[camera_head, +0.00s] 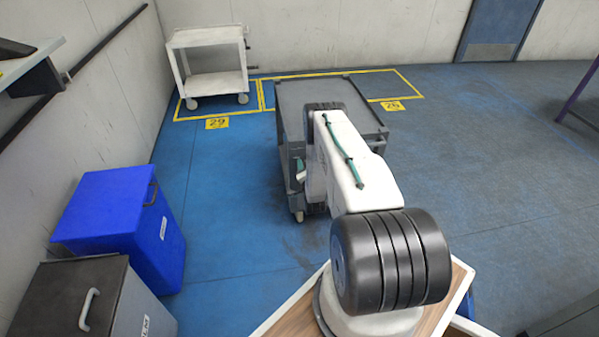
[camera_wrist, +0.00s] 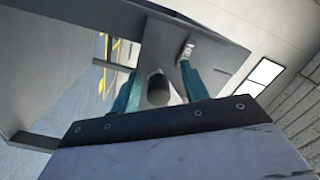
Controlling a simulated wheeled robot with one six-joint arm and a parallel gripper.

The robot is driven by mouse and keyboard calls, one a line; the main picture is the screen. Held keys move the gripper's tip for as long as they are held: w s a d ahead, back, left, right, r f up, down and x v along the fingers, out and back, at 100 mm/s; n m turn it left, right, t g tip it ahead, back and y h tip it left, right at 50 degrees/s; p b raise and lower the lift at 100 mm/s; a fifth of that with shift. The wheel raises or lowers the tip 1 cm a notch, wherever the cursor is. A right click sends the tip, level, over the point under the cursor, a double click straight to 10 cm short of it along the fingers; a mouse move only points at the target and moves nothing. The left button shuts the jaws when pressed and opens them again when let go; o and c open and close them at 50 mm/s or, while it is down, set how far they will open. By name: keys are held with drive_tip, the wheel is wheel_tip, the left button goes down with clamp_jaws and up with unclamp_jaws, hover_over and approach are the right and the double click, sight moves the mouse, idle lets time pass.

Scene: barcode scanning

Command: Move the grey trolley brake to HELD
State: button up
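The grey trolley (camera_head: 352,94) stands in the middle of the head view, with my arm covering much of its near side. In the wrist view its grey panel (camera_wrist: 215,62) carries white lettering, partly readable as "HE". A dark rounded knob (camera_wrist: 158,92), apparently the end of the brake lever, shows between the green fingers of my gripper (camera_wrist: 162,88). The fingers are apart, with a gap visible on each side of the knob. The rest of the lever and its full marking are hidden. My gripper is mostly hidden behind my arm in the head view.
A white trolley (camera_head: 211,86) stands at the back left in a yellow-marked bay. A blue bin (camera_head: 118,215) and a grey bin (camera_head: 62,295) stand at the left. Blue floor is clear on both sides of the grey trolley.

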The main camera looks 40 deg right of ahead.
drive_tip(key=shift+d, duration=0.2)
drive_tip(key=v, duration=0.8)
drive_tip(key=shift+w, duration=0.1)
